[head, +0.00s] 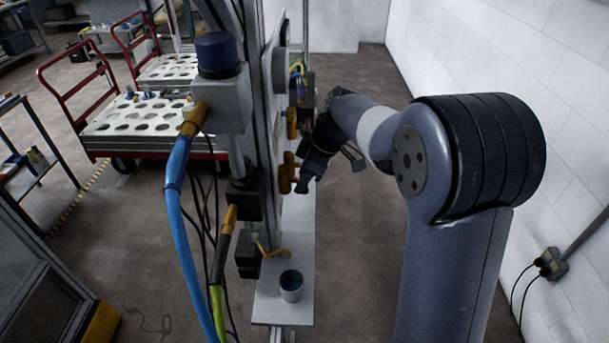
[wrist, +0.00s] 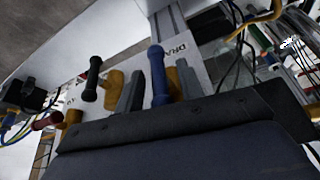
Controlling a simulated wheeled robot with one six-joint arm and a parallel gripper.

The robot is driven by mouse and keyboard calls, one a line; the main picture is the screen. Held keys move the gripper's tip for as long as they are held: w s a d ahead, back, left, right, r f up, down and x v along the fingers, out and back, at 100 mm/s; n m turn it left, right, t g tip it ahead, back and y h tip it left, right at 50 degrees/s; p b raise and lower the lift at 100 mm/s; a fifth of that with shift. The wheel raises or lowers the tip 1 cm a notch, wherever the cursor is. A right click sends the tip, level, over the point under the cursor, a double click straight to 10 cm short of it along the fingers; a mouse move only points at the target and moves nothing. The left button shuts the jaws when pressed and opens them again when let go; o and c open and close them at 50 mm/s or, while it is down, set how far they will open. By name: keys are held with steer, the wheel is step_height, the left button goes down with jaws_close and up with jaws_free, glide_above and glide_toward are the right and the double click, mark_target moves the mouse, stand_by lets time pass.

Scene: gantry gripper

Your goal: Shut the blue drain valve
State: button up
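The blue drain valve handle (wrist: 158,76) points up in the wrist view, close in front of my gripper, beside a panel label reading "DRA" (wrist: 178,47). In the wrist view a grey finger (wrist: 131,93) stands left of the blue handle. Whether anything touches the handle I cannot tell. The blue handle cannot be made out in the head view.
A cup (head: 291,286) stands on the ledge (head: 281,310) below the panel. Hoses (head: 178,220) hang on the panel's left side. A white wall (head: 510,60) bounds the right.

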steer(key=shift+c, duration=0.2)
jaws_close()
steer(key=shift+r+p, duration=0.1)
steer(key=shift+p, duration=0.25)
steer(key=shift+w+g+p, duration=0.1)
steer(key=shift+g+p, duration=0.55)
steer(key=shift+g, duration=0.05)
steer(key=shift+w+m+g+p, duration=0.1)
steer(key=shift+m+g+p, duration=0.2)
steer(key=shift+g+p, duration=0.3)
steer(key=shift+w+f+g, duration=0.1)
steer(key=shift+f+g, duration=0.1)
steer(key=shift+g, duration=1)
steer(key=shift+m+g+y, duration=0.3)
steer(key=shift+m+g, duration=0.3)
steer(key=shift+g, duration=1)
